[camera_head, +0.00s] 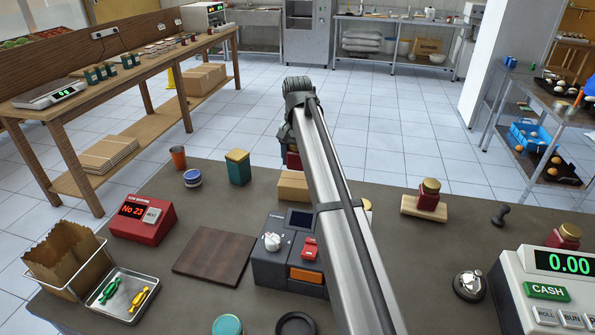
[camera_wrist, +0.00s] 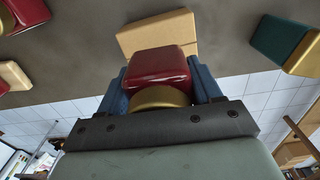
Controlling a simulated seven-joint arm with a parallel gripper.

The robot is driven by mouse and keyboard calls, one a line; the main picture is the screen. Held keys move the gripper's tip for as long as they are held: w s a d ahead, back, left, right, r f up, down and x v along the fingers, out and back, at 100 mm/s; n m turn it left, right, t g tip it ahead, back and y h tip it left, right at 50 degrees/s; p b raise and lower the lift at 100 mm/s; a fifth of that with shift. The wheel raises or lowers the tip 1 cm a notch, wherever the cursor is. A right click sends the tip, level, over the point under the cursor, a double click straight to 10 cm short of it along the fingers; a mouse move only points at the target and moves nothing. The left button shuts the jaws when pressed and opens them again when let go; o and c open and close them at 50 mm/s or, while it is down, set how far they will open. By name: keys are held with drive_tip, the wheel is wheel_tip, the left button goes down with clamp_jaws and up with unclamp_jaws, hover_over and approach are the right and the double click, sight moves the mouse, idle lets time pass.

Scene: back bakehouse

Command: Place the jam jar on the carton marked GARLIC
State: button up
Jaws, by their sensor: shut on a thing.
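My gripper (camera_wrist: 160,78) is shut on a dark red jar with a gold lid, the jam jar (camera_wrist: 158,62), its blue fingers on either side. In the head view the arm hides most of the gripper, and only a bit of the red jar (camera_head: 293,160) shows beside it. A plain tan carton (camera_head: 293,187) lies on the counter just nearer than the jar; it also shows behind the jar in the wrist view (camera_wrist: 155,30). I can read no GARLIC mark on it. Whether jar and carton touch, I cannot tell.
A green jar (camera_head: 238,168), a blue-and-white tin (camera_head: 192,178) and a rust cup (camera_head: 178,157) stand left on the counter (camera_head: 215,211). A similar red jar (camera_head: 428,197) stands on a wooden block to the right.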

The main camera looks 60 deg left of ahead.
sight(298, 179)
drive_tip(key=shift+f, duration=2.2)
drive_tip(key=shift+f, duration=0.15)
drive_tip(key=o, duration=1.2)
wheel_tip(298, 179, up, 12)
drive_tip(key=shift+r, duration=0.15)
